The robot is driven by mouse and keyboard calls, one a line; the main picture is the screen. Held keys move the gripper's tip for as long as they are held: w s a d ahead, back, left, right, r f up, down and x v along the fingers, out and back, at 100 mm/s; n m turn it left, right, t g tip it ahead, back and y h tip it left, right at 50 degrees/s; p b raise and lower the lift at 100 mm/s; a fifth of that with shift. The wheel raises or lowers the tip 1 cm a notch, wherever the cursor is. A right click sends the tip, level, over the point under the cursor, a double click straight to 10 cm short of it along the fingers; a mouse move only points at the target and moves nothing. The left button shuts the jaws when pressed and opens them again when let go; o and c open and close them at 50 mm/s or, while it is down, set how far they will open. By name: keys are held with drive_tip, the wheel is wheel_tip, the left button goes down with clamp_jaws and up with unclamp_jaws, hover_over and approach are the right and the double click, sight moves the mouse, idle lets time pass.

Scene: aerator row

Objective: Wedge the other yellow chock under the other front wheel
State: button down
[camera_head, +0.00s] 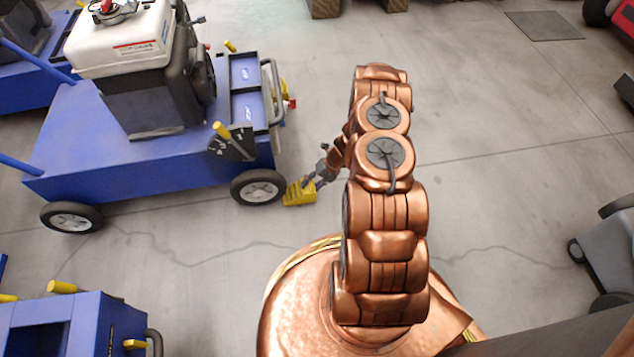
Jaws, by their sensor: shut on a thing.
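A blue wheeled machine (150,165) with a white tank stands at the left. Its near front wheel (258,188) is a black tyre with a pale hub. A yellow chock (299,195) is on or just above the floor at the right side of this wheel, very close to it; I cannot tell whether they touch. My gripper (309,184) reaches down from the right and is shut on the chock. The far front wheel and any chock there are hidden behind the machine's body.
Another blue machine (75,325) stands at the lower left. A grey wheeled machine (605,255) is at the right edge. A dark floor plate (544,26) lies at the upper right.

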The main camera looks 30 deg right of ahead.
drive_tip(key=shift+w+a, duration=0.3)
drive_tip(key=shift+a, duration=0.3)
drive_tip(key=shift+w+a, duration=0.25)
drive_tip(key=shift+a, duration=0.35)
drive_tip(key=shift+a, duration=0.2)
drive_tip(key=c, duration=0.8)
unclamp_jaws()
drive_tip(key=shift+a, duration=0.1)
drive_tip(key=o, duration=0.4)
drive_tip(key=shift+d, duration=0.25)
drive_tip(key=shift+d+r, duration=0.1)
drive_tip(key=shift+d+r, duration=0.15)
drive_tip(key=shift+r, duration=0.05)
drive_tip(key=v, duration=1.1)
drive_tip(key=shift+s, duration=0.1)
drive_tip(key=shift+r, duration=0.15)
